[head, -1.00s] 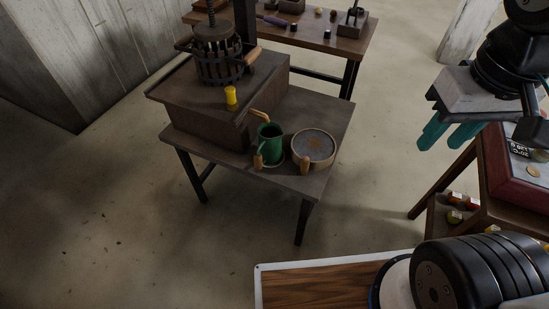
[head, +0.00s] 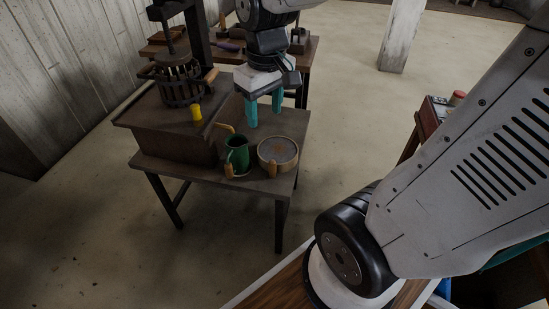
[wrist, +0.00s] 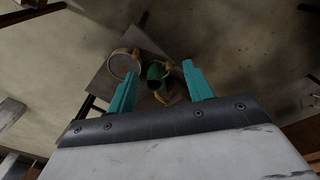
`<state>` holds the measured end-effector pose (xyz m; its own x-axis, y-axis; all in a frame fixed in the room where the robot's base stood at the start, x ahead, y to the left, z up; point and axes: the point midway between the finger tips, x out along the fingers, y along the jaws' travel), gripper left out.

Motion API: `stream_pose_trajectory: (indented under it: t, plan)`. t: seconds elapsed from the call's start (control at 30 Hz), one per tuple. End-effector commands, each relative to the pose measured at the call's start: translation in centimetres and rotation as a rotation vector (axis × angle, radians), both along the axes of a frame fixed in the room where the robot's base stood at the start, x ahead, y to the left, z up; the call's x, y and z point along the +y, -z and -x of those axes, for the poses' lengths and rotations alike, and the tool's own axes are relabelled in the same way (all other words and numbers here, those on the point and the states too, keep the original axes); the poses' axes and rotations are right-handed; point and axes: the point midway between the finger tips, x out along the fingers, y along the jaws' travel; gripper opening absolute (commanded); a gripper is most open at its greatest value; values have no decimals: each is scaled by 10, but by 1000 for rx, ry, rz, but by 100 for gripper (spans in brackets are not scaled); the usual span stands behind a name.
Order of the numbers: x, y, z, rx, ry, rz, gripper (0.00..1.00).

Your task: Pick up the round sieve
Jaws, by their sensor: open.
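The round sieve (head: 278,151), with a pale wooden rim and a flat grey mesh, lies on the right part of the dark table (head: 262,187). A small wooden piece stands against its front left side. It also shows in the wrist view (wrist: 123,65), left of centre, beyond the left finger. My gripper (head: 264,109), with teal fingers, is open and empty. It is above the table, and in the head view its fingertips appear above and left of the sieve. In the wrist view the green jug (wrist: 156,72) lies between the fingertips.
The green jug (head: 238,155) stands close to the left of the sieve. A wooden box (head: 165,141) bears a slatted press (head: 178,85) and a yellow piece (head: 197,114) at the left. Another table (head: 313,50) stands behind. Open floor lies right of the table.

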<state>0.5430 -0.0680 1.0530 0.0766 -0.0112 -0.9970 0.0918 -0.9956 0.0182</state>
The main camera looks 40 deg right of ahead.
Motion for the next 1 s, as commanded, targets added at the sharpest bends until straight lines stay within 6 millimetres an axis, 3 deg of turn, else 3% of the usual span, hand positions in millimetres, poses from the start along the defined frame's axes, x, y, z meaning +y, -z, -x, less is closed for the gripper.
stream_pose_trajectory:
  t: [0.2,0.37,0.5,0.7,0.8,1.0]
  plan:
    - [-32,57,-61,31,-50,2,51]
    - [-59,109,-96,47,-90,2,51]
    - [-83,162,-119,61,-126,0,51]
    - [-113,236,-136,74,-169,-2,51]
    - [-123,262,-140,76,-185,-3,51]
    - [-131,290,-141,79,-201,-4,51]
